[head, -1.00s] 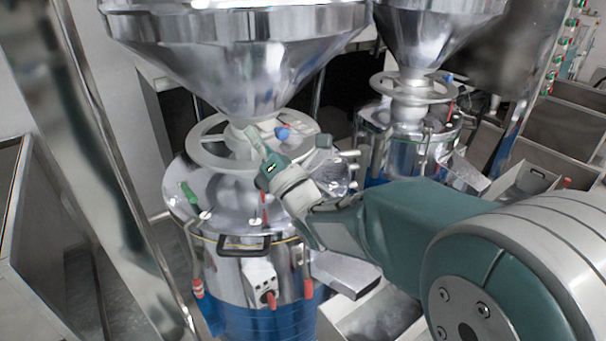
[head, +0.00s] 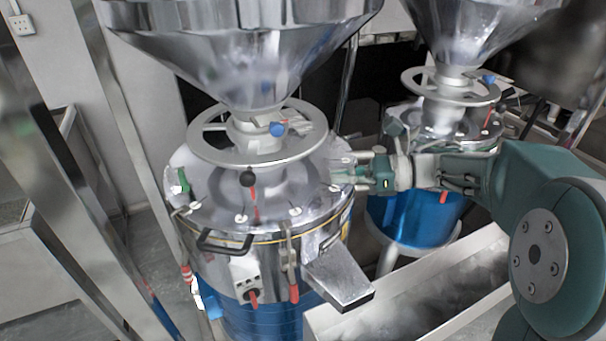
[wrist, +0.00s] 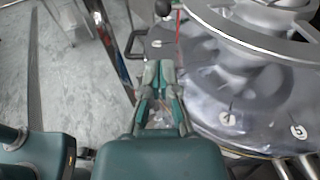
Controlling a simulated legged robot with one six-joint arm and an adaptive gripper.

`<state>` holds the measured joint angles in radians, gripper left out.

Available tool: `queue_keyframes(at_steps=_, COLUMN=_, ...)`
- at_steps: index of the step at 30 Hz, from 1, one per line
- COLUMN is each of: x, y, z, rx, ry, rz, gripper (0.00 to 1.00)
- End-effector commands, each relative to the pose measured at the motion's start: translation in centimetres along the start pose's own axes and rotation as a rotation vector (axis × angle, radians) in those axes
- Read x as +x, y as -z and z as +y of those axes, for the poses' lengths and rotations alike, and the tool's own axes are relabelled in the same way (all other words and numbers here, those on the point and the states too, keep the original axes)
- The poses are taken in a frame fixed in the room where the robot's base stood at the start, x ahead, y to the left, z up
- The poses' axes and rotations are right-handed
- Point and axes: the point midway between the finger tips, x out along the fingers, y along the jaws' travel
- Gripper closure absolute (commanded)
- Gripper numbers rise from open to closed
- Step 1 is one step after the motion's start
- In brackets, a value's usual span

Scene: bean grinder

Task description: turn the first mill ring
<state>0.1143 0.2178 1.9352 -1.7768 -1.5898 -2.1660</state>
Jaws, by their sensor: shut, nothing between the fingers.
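The first mill's grey spoked ring (head: 205,149) sits level around the neck below the large steel hopper. A blue knob (head: 277,129) is at its front. My gripper (head: 340,171) is shut and empty, right of the ring and a little lower, apart from it, near the edge of the mill's steel lid. In the wrist view the closed fingers (wrist: 159,72) point up the picture, and the ring (wrist: 262,46) is at the upper right, clear of them.
The large hopper (head: 235,50) overhangs the ring. A black ball-topped lever (head: 247,178) and clamps stand on the lid. A steel chute (head: 340,278) juts out below my gripper. A second mill with its own ring (head: 425,92) stands behind right. A steel post (head: 60,170) is at left.

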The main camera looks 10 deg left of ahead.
Motion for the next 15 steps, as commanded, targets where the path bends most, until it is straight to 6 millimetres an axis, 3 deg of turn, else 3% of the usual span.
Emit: queue_keyframes(at_steps=15, x=8.6, y=-0.1, z=0.1, rx=0.000, ry=-0.004, rz=-0.007, gripper=1.00)
